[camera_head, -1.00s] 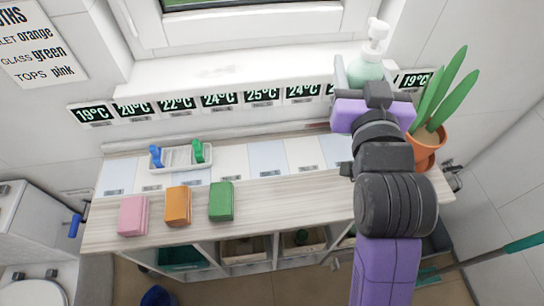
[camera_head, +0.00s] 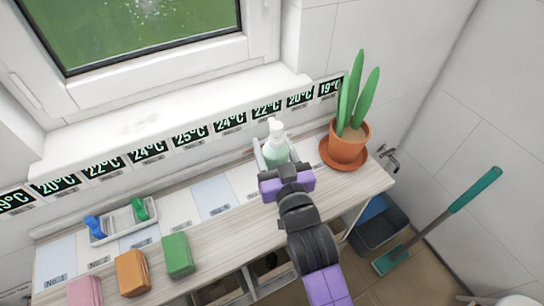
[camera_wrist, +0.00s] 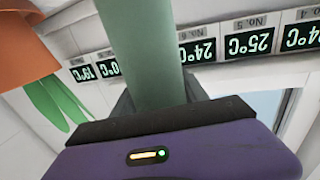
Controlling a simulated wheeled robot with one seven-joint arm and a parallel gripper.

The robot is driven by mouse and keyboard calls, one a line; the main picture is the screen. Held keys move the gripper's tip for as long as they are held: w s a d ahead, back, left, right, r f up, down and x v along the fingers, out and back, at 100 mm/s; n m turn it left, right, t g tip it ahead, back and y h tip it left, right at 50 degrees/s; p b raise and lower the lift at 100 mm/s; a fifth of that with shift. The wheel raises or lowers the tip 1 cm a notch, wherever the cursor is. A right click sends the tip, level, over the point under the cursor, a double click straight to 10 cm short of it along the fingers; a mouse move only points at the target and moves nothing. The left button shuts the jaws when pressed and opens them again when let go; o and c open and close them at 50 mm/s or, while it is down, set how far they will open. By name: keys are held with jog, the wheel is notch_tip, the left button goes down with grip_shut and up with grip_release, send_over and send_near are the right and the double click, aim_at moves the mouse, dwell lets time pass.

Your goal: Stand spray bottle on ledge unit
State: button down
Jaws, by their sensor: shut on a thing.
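The spray bottle (camera_head: 275,150), pale green with a white pump head, is upright in my gripper (camera_head: 275,163). The gripper's dark fingers are shut on its body from both sides. In the wrist view the green body (camera_wrist: 152,50) fills the middle between the fingers. The ledge unit (camera_head: 345,197) has a pale wooden top with numbered white and blue panels and open compartments below. The bottle shows over the back right part of this top, near the wall. My gripper hides the bottle's base, so I cannot tell whether it touches the top.
A potted plant (camera_head: 348,142) on an orange saucer stands close to the bottle's right. Pink (camera_head: 85,292), orange (camera_head: 132,273) and green (camera_head: 177,255) blocks lie at the front left. A white tray (camera_head: 122,222) sits behind them. Temperature labels (camera_head: 190,137) line the wall.

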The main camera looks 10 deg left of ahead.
jog(key=shift+f, duration=2.2)
jog(key=shift+f+b, duration=0.15)
jog(key=shift+b, duration=0.15)
jog(key=c, duration=0.6)
grip_release()
jog(key=b+v, duration=0.1)
jog(key=v, duration=1.1)
jog(key=shift+b, duration=0.4)
